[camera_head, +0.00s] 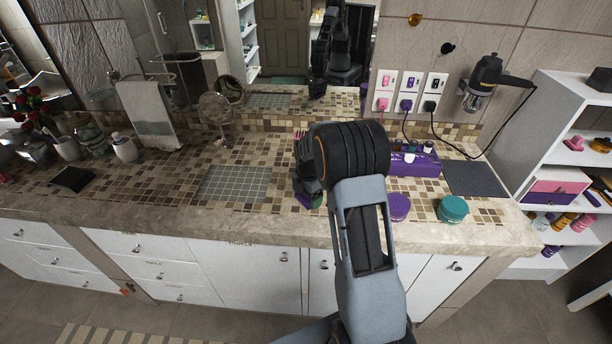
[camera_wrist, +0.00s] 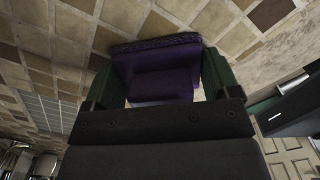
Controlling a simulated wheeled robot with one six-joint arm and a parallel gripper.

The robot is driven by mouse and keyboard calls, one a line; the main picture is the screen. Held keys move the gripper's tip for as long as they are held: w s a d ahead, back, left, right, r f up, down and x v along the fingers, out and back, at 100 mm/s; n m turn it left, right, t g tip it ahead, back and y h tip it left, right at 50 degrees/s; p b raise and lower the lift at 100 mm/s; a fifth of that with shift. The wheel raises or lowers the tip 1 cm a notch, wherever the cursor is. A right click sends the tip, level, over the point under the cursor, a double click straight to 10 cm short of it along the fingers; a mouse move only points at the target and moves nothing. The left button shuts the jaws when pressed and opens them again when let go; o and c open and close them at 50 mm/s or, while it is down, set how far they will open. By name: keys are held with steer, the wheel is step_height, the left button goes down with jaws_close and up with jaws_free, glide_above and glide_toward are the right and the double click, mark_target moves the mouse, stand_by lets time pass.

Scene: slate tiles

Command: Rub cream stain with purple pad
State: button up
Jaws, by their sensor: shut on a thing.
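The purple pad (camera_wrist: 158,72) is between the two green fingers of my gripper (camera_wrist: 160,78) in the wrist view, with its wide ridged edge facing the tiled counter. My gripper (camera_head: 308,188) is shut on it, low over the counter near its front edge in the head view; the arm hides most of this spot. Whether the pad touches the tiles I cannot tell. No cream stain shows clearly; a small pale patch shows beside the pad in the wrist view, but I cannot tell whether it is the stain.
A grey grid mat (camera_head: 233,184) lies left of my gripper. A purple jar (camera_head: 398,206), a teal jar (camera_head: 453,209), a purple box (camera_head: 418,164) and a dark mat (camera_head: 475,178) are on the right. A mirror (camera_head: 280,50) stands behind. The left-centre counter has free room.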

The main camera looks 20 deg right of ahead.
step_height(320, 180, up, 4)
steer(key=shift+s+d+p, duration=0.1)
steer(key=shift+s+p, duration=0.05)
steer(key=shift+p, duration=0.6)
steer(key=shift+d+r, duration=0.1)
steer(key=shift+r, duration=0.2)
steer(key=shift+r+p, duration=1.4)
steer(key=shift+r, duration=0.45)
